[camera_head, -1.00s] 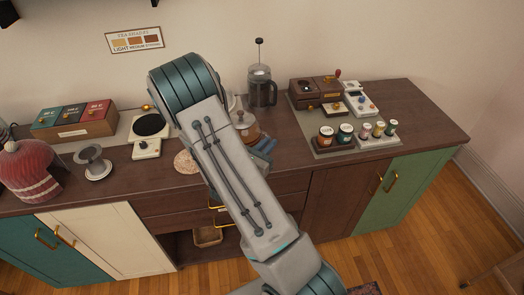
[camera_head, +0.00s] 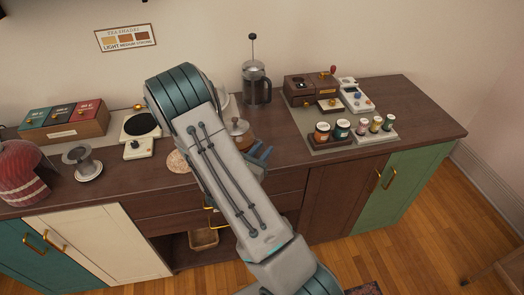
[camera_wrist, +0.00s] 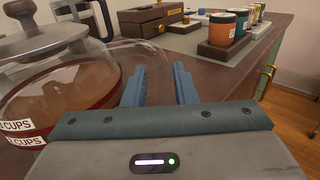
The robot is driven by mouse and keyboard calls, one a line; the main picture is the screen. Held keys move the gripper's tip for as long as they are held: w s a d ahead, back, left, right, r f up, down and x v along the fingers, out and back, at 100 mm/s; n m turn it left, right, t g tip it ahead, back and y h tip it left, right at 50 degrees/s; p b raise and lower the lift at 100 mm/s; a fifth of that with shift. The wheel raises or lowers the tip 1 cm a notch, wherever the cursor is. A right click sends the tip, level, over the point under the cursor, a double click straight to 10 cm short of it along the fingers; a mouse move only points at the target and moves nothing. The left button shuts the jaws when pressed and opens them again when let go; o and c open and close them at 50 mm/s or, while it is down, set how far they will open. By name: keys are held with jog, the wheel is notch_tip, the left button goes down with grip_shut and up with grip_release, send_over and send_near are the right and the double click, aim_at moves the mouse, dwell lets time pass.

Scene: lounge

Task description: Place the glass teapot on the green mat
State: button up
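Whether the handle lies between the fingers is hard to tell. In the head view my gripper (camera_head: 261,152) is low at the teapot's right. I cannot make out a clearly green mat; my arm covers part of the counter.
A French press (camera_head: 256,88) stands behind the teapot. A round woven mat (camera_head: 177,161) and a small scale (camera_head: 138,149) lie left of my arm. The counter's right end is clear.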

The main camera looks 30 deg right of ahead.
jog(key=shift+o, duration=0.3)
jog(key=shift+r, duration=0.1)
jog(key=shift+r, duration=0.15)
jog(key=b+v, duration=0.2)
jog(key=v, duration=1)
jog(key=s+d+r+m+g+y, duration=0.2)
jog(key=s+r+m+g+y, duration=0.1)
jog(key=s+m+g, duration=0.4)
jog(key=s+d+r+m+g+y, duration=0.2)
jog(key=s+r+m+g+y, duration=0.1)
jog(key=s+m+g, duration=0.4)
jog(key=a+r+m+t+y, duration=0.7)
jog(key=a+m+t+y, duration=0.1)
jog(key=a+m+y, duration=0.1)
jog(key=shift+s+a+r+m+y, duration=0.2)
jog(key=shift+a+r+m+y, duration=0.15)
jog(key=shift+a, duration=0.25)
